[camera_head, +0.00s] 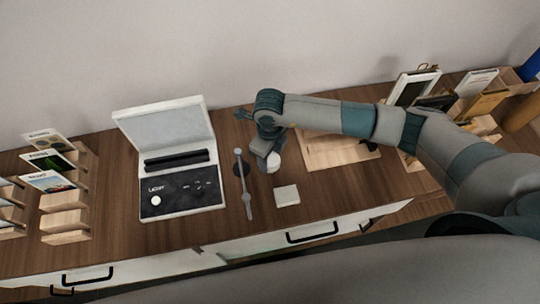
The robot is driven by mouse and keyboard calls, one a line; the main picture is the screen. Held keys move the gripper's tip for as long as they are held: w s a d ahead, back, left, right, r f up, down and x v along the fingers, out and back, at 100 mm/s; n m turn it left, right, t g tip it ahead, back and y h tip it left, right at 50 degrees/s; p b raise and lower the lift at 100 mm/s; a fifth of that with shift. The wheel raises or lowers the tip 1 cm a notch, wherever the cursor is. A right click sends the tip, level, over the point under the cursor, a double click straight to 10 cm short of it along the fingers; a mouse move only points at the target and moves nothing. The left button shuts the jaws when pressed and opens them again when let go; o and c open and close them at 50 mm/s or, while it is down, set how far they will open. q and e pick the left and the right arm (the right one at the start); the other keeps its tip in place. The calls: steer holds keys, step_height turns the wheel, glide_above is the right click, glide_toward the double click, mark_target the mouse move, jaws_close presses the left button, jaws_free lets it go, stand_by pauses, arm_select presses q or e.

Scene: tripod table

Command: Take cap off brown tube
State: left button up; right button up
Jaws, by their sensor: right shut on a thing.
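My right gripper (266,156) comes in from the right and points down at the middle of the wooden table (215,235). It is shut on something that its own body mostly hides. A small whitish round piece (273,164) shows right at its fingertips; I cannot tell whether this is the held thing or a cap. A brown tube-like cylinder (522,113) shows at the far right edge, well away from the gripper. I cannot tell whether it has a cap. My left gripper is not in view.
A pale square block (286,195) lies in front. An open-lidded light box (180,190) stands further left. Card racks (65,225) and a wooden board (335,150) flank the middle.

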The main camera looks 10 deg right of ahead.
steer(key=shift+f, duration=0.5)
steer(key=shift+f, duration=0.2)
steer(key=o, duration=1.2)
steer(key=shift+r, duration=0.1)
steer(key=shift+c, duration=0.2)
